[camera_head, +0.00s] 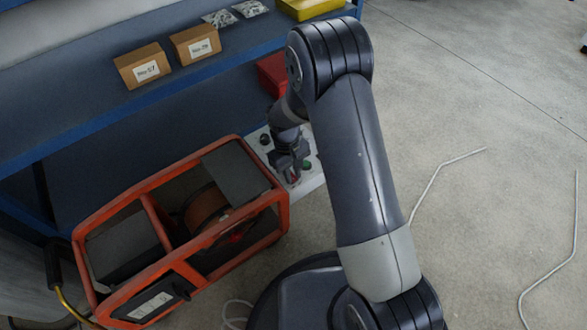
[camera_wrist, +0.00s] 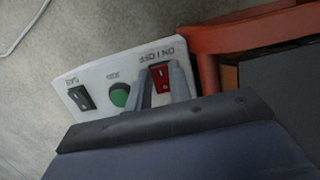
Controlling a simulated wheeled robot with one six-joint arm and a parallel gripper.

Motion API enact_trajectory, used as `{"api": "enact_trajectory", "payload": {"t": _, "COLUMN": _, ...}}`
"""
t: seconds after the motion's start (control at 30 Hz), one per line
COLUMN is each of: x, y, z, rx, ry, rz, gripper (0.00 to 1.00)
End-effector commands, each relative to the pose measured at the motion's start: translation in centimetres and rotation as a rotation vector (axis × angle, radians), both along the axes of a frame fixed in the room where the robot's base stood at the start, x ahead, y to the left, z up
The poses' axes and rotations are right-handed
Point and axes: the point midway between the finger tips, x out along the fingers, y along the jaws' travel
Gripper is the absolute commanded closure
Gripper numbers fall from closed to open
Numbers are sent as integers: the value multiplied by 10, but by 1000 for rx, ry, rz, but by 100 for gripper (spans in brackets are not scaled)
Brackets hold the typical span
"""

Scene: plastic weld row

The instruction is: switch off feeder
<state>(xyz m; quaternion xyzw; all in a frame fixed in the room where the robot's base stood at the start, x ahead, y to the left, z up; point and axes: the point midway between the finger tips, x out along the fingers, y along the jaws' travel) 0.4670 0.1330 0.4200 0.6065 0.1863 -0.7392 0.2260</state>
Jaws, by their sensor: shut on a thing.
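The feeder (camera_head: 147,180) is an orange-framed machine with a spool inside, on the floor by the blue shelf. Its pale control panel (camera_head: 313,176) is at its right end, partly hidden by my arm. In the wrist view the panel (camera_wrist: 100,72) carries a red rocker switch (camera_wrist: 160,77) under an ON/OFF label, a green button (camera_wrist: 119,95) and a black switch (camera_wrist: 81,98). My gripper (camera_head: 293,178) is at the panel. In the wrist view its fingers (camera_wrist: 163,84) are at the red switch, one on each side of it. Which side of the rocker is pressed is unclear.
A blue shelf (camera_head: 100,110) runs behind the feeder with two cardboard boxes (camera_head: 143,66), a yellow case (camera_head: 310,8) and a red bin (camera_head: 272,74). Pale cables (camera_head: 425,190) lie on the floor at right. The concrete floor at upper right is open.

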Motion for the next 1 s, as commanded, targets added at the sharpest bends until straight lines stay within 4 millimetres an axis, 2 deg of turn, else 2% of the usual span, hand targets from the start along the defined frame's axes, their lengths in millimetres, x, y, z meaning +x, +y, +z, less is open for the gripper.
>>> {"api": "enact_trajectory", "payload": {"t": 0.47, "x": 2, "y": 1, "z": 0, "rx": -36, "ry": 52, "rz": -1, "gripper": 100}}
{"api": "enact_trajectory", "payload": {"t": 0.5, "x": 2, "y": 1, "z": 0, "rx": -36, "ry": 52, "rz": 0, "gripper": 79}}
{"api": "enact_trajectory", "payload": {"t": 0.7, "x": 2, "y": 1, "z": 0, "rx": -36, "ry": 51, "rz": 0, "gripper": 63}}
{"api": "enact_trajectory", "payload": {"t": 0.77, "x": 2, "y": 1, "z": 0, "rx": -36, "ry": 51, "rz": -1, "gripper": 58}}
{"api": "enact_trajectory", "payload": {"t": 1.0, "x": 2, "y": 1, "z": 1, "rx": -36, "ry": 51, "rz": -1, "gripper": 58}}
